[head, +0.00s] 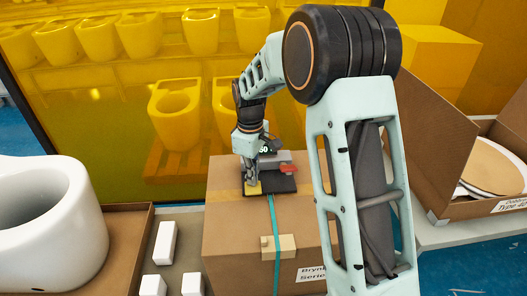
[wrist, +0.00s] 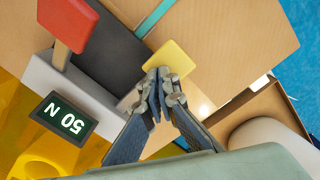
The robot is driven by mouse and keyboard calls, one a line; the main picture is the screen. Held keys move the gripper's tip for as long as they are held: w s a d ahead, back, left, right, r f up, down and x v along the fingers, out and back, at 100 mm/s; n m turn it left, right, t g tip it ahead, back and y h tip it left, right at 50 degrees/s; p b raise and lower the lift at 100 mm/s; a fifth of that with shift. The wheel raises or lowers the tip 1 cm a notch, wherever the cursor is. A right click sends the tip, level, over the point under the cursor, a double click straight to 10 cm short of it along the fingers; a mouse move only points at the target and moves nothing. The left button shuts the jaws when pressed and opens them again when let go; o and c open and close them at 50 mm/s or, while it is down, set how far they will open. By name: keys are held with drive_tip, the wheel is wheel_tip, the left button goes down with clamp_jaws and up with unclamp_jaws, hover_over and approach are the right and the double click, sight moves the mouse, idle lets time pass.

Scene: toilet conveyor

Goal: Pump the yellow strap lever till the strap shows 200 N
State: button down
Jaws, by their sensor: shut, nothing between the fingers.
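The strap tool with a grey body (wrist: 70,85) sits on top of a cardboard box (head: 222,230). Its display (wrist: 63,115) reads 50 N, upside down in the wrist view. The yellow lever pad (wrist: 172,57) lies right at my fingertips; it shows low down in the head view (head: 254,188). My gripper (wrist: 159,76) is shut and empty, its tips over the near edge of the yellow pad; I cannot tell if they touch it. A red lever (head: 289,169) stands on the tool. A teal strap (head: 275,240) runs down the box.
A white toilet bowl (head: 45,215) stands in a tray at the left. Several white blocks (head: 165,242) lie beside the box. A beige block (head: 278,246) sits against the strap. An open carton (head: 440,165) is at the right. A yellow transparent screen (head: 100,110) stands behind.

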wheel_tip(320, 180, up, 10)
drive_tip(key=p, duration=0.7)
idle(0.6)
